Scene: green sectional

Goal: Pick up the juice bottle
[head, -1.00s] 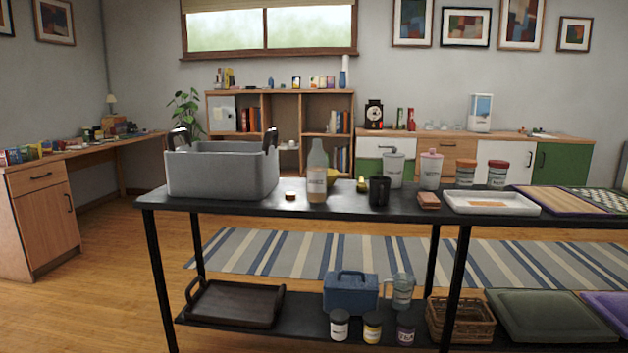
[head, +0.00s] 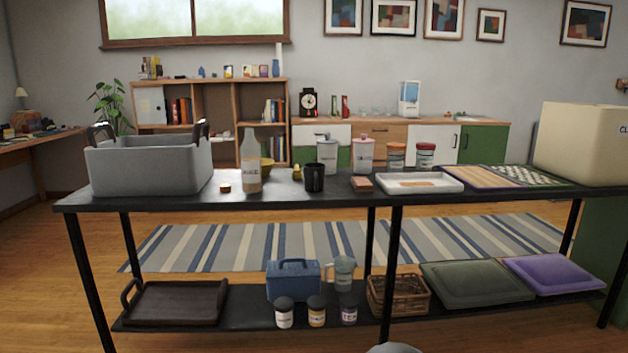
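The juice bottle (head: 251,165) stands upright on the black table's top shelf. It is clear, with a white label and a tan lower part. It stands right of the grey bin (head: 150,168) and left of a black cup (head: 314,178).
The black table (head: 340,196) spans the view. Canisters (head: 327,155), a white tray (head: 421,183) and boards (head: 479,176) stand to the right, then a large cream box (head: 590,145). The lower shelf holds a blue box (head: 293,281) and a dark tray (head: 176,302).

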